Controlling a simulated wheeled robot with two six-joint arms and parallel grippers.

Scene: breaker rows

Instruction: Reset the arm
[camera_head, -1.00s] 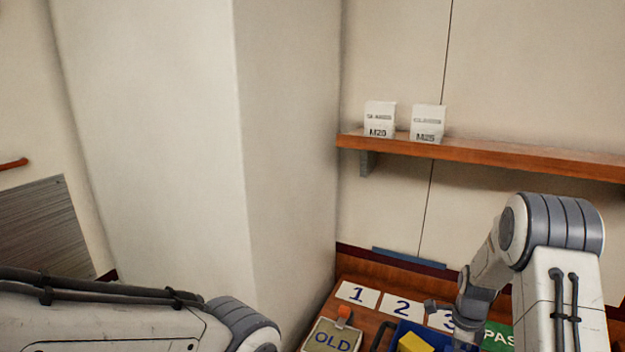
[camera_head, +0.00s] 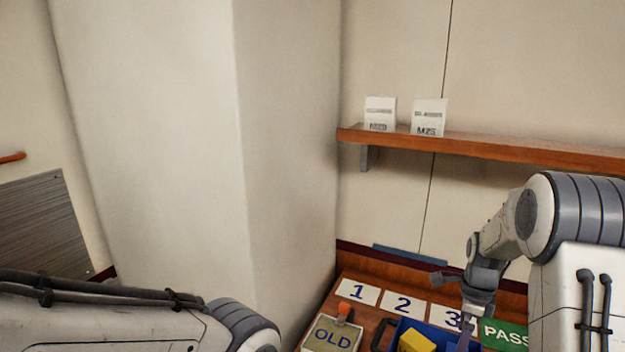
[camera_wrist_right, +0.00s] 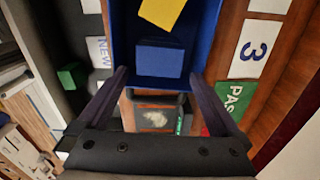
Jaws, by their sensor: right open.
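My right arm is raised over the bench (camera_head: 352,312) at the lower right of the head view. Its gripper (camera_head: 468,330) points down near the blue tray (camera_head: 440,335), and the fingertips are hard to make out there. In the right wrist view the gripper (camera_wrist_right: 159,77) is open and empty. Its two dark fingers appear on either side of the near end of the blue tray (camera_wrist_right: 127,40); I cannot tell the height above it. My left arm (camera_head: 110,318) crosses the lower left of the head view; its gripper is out of frame.
The blue tray holds a yellow block (camera_head: 415,341) and a blue block (camera_wrist_right: 160,58). Cards 1 (camera_head: 357,291), 2 (camera_head: 403,304) and 3, an OLD panel (camera_head: 331,336) and a green PASS card (camera_head: 503,335) lie nearby. A shelf (camera_head: 500,148) carries two white boxes. A pillar stands left.

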